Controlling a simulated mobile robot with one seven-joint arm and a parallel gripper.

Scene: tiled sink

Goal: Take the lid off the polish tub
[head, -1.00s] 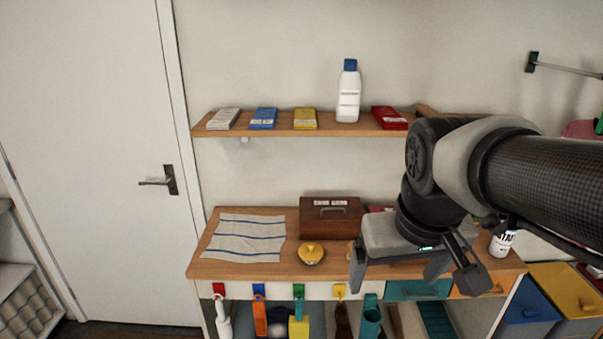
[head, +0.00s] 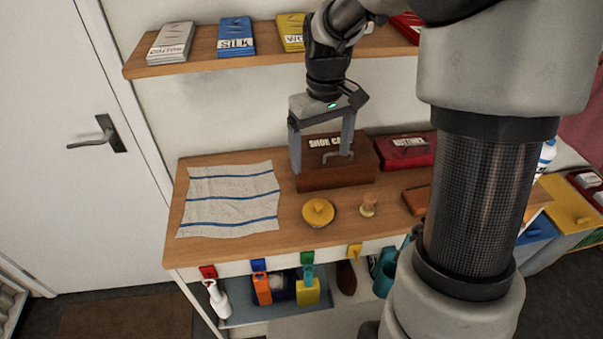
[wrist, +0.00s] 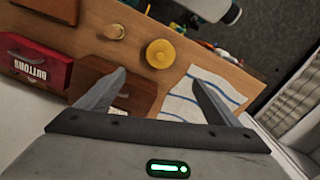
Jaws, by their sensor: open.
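The polish tub (head: 318,212) is small and round with a yellow lid and a knob on top. It stands on the wooden bench top, lid on. It also shows in the wrist view (wrist: 160,54), beyond my fingertips and between their directions. My gripper (head: 322,165) is open and empty, fingers pointing down. In the head view it is in front of the brown shoe-care box (head: 345,178), above and behind the tub. In the wrist view my gripper (wrist: 160,78) has its two fingers spread wide.
A striped cloth (head: 228,200) lies left of the tub. A small wooden knobbed item (head: 368,207) stands close to its right. A red buttons box (head: 405,152) is at the back. A shelf (head: 205,58) with several packets overhangs the bench. Coloured clips line the front edge.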

